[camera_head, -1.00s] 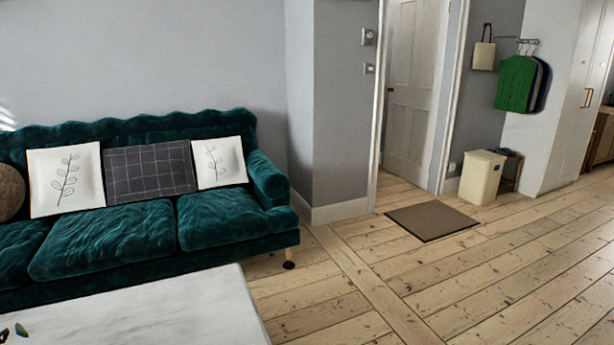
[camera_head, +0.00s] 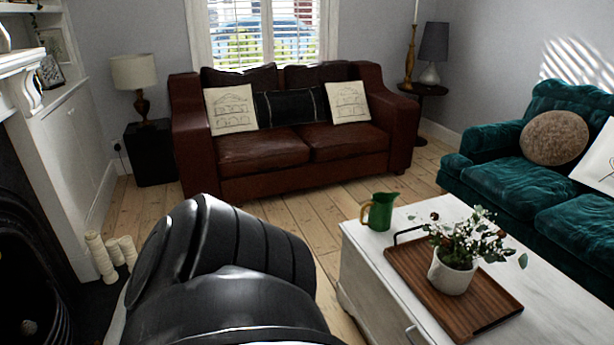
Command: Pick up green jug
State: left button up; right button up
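The green jug (camera_head: 380,211) stands upright on the far left corner of the white coffee table (camera_head: 362,256). Its handle points left. A black arm link of mine fills the lower left of the view, left of the table. Neither gripper shows, so I cannot see whether they are open or shut. Nothing covers the jug.
A wooden tray (camera_head: 477,324) with a white flower pot (camera_head: 451,275) sits on the table, right of the jug. A brown leather sofa (camera_head: 262,150) stands behind. A green sofa (camera_head: 510,182) is at right. Candles (camera_head: 101,257) stand by the left fireplace. Floorboards show between.

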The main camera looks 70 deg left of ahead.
aim_at(381, 205)
jog(key=u, duration=1.9)
